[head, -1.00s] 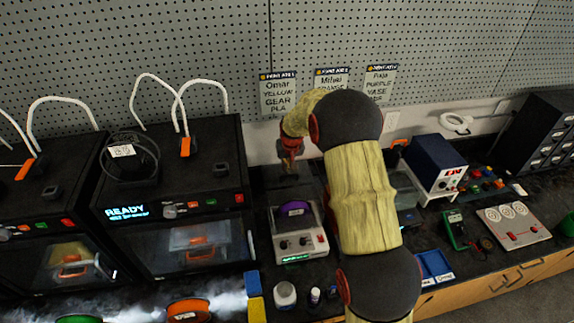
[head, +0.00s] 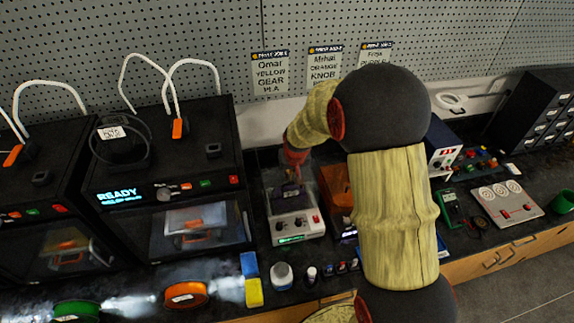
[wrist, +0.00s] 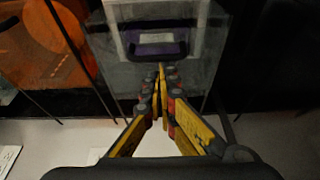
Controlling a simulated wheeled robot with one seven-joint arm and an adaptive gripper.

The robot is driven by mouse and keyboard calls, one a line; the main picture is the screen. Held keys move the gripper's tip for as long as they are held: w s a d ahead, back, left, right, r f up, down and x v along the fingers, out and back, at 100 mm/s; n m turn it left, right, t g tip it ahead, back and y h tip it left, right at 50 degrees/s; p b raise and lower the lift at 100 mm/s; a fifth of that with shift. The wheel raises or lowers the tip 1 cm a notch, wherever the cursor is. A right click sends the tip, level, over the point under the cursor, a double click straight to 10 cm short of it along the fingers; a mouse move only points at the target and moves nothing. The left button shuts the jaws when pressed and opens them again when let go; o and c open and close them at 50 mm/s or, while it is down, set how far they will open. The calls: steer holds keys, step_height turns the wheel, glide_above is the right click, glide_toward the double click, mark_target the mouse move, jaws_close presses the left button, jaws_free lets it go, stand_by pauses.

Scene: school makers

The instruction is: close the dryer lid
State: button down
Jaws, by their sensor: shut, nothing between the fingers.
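The dryer (head: 293,229) is a pale box with knobs and a green display on its front, standing on the dark bench right of the printers. A purple spool (head: 290,191) shows in its top, partly covered by a dark shape. In the wrist view, a clear lid panel (wrist: 115,75) with a dark handle (wrist: 157,50) lies over the purple. I cannot tell whether the lid is fully down. My gripper (head: 293,172) is over the rear of the dryer. In the wrist view its fingertips (wrist: 161,68) are together and empty, close to the handle; contact is unclear.
An orange-filled box (head: 335,182) stands close to the dryer's right, partly behind my arm. A black printer (head: 165,165) stands at its left. A pegboard wall (head: 400,30) is behind.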

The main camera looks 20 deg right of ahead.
steer(key=shift+s+a, duration=0.15)
steer(key=shift+s, duration=0.7)
steer(key=shift+f, duration=0.1)
steer(key=v, duration=1.2)
